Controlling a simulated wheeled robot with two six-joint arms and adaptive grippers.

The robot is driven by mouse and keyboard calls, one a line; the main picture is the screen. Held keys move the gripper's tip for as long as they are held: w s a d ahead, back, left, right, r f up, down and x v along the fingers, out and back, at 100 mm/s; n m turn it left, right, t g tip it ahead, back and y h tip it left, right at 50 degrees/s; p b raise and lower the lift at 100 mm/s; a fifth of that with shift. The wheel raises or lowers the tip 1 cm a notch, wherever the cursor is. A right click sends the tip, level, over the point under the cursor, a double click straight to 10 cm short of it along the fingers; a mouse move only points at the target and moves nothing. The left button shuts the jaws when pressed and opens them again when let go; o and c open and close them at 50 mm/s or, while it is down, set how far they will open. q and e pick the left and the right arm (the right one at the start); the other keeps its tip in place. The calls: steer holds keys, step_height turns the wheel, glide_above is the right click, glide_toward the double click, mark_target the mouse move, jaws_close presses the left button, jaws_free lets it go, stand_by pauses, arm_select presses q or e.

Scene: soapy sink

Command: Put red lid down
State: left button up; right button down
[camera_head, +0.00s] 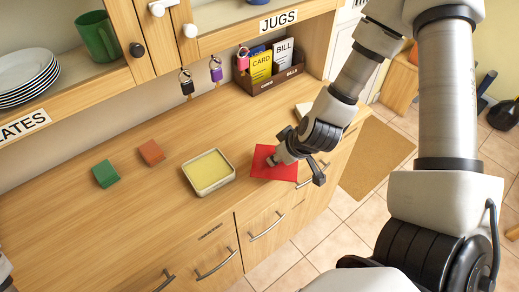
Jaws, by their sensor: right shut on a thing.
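The red lid (262,167) is a flat red square at the right part of the wooden counter, close to its front edge. My right gripper (279,159) is over the lid and shut on it; the fingertips are partly hidden by the hand. The lid is at or just above the counter; I cannot tell if it touches. An open square container (186,177) with pale yellow contents stands to the left of the lid. Only a small piece of my left arm shows at the lower left edge, and its gripper is out of view.
A green piece (105,174) and an orange-brown piece (151,152) lie on the counter at left. A white object (303,109) lies behind my right gripper. A letter box (272,82) stands at the back. Padlocks (215,70) hang under the shelves. The counter's front left is clear.

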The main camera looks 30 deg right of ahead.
steer(key=w+b, duration=0.1)
steer(key=w, duration=0.2)
steer(key=w+d+b, duration=0.1)
steer(key=w, duration=0.3)
steer(key=w+d+f+b, duration=0.1)
steer(key=w, duration=0.2)
steer(key=shift+w, duration=0.35)
step_height(320, 180, down, 4)
steer(key=b, duration=0.4)
steer(key=shift+r, duration=0.2)
steer(key=shift+w+r, duration=0.1)
steer(key=shift+r, duration=0.05)
steer(key=shift+f, duration=0.2)
arm_select(q)
step_height(320, 180, down, 9)
steer(key=shift+r, duration=0.2)
arm_select(e)
steer(key=c, duration=1)
jaws_free()
